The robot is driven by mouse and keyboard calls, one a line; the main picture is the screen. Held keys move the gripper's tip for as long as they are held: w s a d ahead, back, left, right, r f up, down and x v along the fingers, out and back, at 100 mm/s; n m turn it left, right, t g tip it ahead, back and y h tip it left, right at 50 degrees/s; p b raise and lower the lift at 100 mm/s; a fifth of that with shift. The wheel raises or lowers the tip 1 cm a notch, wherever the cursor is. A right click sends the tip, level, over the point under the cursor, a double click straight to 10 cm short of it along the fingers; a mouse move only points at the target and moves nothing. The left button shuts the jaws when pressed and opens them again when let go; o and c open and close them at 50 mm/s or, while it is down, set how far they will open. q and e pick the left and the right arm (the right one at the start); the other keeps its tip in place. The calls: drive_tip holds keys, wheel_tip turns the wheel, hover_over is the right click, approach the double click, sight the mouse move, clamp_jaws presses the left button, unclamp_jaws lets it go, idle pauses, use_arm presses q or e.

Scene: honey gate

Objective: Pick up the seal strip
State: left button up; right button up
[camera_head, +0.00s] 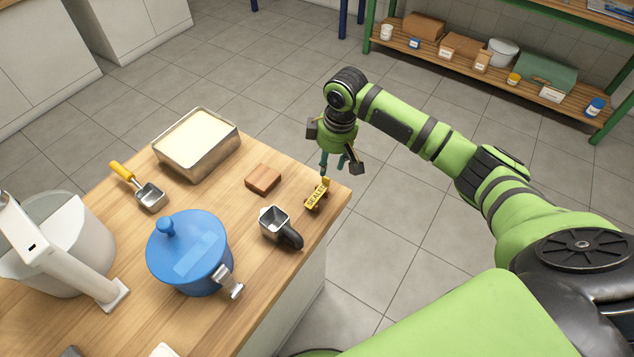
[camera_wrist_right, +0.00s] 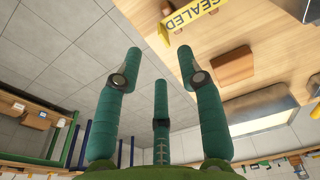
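The seal strip (camera_head: 317,194) is a small yellow strip marked "SEALED" near the right corner of the wooden counter. It seems to rest on a small brown piece, partly hidden under it. In the right wrist view the strip (camera_wrist_right: 196,14) shows at the top edge, partly cut off. My right gripper (camera_head: 334,168) hangs just beyond the strip at the counter's edge, fingers pointing down. In the wrist view its three teal fingers (camera_wrist_right: 160,65) are spread and empty, apart from the strip. My left gripper is not in view.
A wooden block (camera_head: 263,179) and a metal scoop with a black handle (camera_head: 280,227) lie near the strip. A blue lidded pot (camera_head: 190,255), a metal tray (camera_head: 198,146), a yellow-handled scoop (camera_head: 146,190) and a white bucket (camera_head: 70,250) stand farther left. Open floor lies right of the counter.

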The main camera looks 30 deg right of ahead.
sight(317, 192)
drive_tip(key=shift+s+a+f+p, duration=0.15)
drive_tip(key=shift+f+p, duration=0.15)
drive_tip(key=shift+f, duration=0.3)
drive_tip(key=shift+s+a+f+p, duration=0.15)
drive_tip(key=shift+f+p, duration=0.1)
drive_tip(key=shift+f, duration=0.3)
drive_tip(key=shift+w+f, duration=0.15)
drive_tip(key=shift+f, duration=0.6)
drive_tip(key=shift+w+f, duration=0.2)
drive_tip(key=shift+f, duration=0.5)
clamp_jaws()
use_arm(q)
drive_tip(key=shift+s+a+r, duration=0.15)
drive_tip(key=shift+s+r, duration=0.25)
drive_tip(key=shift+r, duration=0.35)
